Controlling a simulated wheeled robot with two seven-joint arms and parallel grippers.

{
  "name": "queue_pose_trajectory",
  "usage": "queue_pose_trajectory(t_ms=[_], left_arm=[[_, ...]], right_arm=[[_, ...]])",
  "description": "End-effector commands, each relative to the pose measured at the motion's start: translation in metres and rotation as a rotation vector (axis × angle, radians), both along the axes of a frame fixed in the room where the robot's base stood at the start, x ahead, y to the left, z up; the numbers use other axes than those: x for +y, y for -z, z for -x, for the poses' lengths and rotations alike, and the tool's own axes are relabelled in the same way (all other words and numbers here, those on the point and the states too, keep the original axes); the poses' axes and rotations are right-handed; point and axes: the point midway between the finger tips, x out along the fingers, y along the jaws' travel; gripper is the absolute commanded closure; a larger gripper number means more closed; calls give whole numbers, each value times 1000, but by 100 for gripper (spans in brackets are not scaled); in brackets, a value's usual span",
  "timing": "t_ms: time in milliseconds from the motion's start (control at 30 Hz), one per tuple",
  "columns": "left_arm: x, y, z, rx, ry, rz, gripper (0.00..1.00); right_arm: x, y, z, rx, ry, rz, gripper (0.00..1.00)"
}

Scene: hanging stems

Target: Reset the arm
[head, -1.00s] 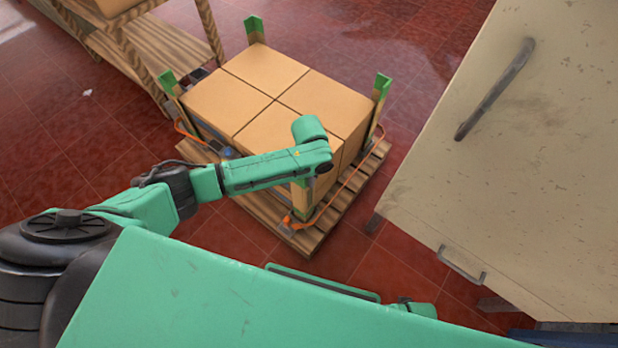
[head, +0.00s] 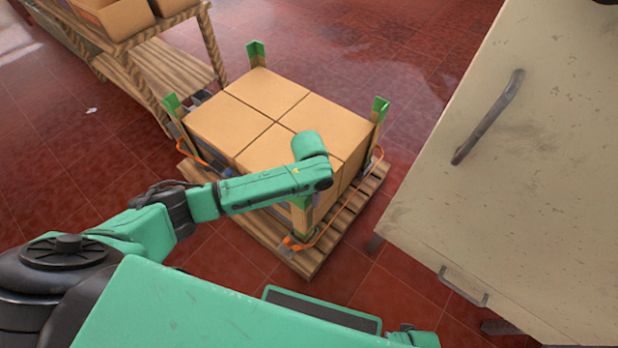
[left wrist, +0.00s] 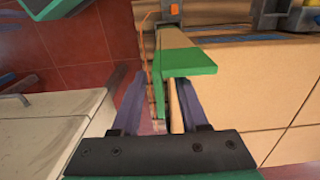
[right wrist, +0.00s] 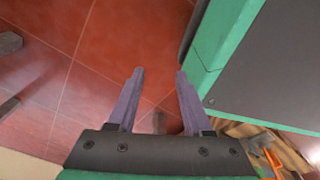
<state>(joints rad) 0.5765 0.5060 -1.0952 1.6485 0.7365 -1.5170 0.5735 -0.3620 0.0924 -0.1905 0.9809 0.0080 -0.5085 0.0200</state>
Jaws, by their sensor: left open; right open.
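My left arm (head: 260,192) reaches from the left across the front of a stack of cardboard boxes in the head view; its fingers are hidden there. In the left wrist view my left gripper (left wrist: 160,78) is open and empty, its fingers in front of a green corner post cap (left wrist: 187,63) and beside a box (left wrist: 235,95). I cannot tell if they touch. In the right wrist view my right gripper (right wrist: 159,73) is open and empty above the red tiled floor. Only a small green part of my right arm shows at the bottom of the head view.
The boxes (head: 262,93) stand on a wooden pallet (head: 305,262) with green-capped corner posts and orange straps. A worn beige cabinet (head: 540,170) with a dark handle (head: 487,117) stands at right. A wooden rack (head: 165,70) with boxes is at upper left. Open red floor lies between.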

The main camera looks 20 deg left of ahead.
Motion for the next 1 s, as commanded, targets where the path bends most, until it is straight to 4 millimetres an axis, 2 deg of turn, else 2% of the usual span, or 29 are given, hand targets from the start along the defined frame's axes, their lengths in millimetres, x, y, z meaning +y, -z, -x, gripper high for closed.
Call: queue_pose_trajectory(t_ms=[33, 200, 333, 433, 567, 833, 933, 1000], left_arm=[[-1, -17, 0, -1, 1, 2, 56], [-1, -60, -1, -3, 2, 2, 56], [0, -92, 0, -3, 2, 1, 56], [-1, -109, -1, -2, 1, 2, 56], [0, -118, 0, -1, 1, 0, 56], [-1, -118, 1, 0, 3, 4, 56], [-14, -114, 9, -13, 31, 52, 56], [-30, -112, 21, -43, 59, 126, 56]], right_arm=[[-2, -3, 8, 4, -4, 1, 50], [-7, 0, 34, 7, -16, 4, 50], [-11, 1, 53, 9, -25, 6, 50], [-13, 0, 60, 7, -29, 6, 50], [-14, 0, 64, 9, -31, 7, 50], [-14, 1, 64, 8, -31, 7, 50], [-14, 1, 64, 8, -31, 7, 50], [-14, 1, 64, 8, -31, 7, 50]])
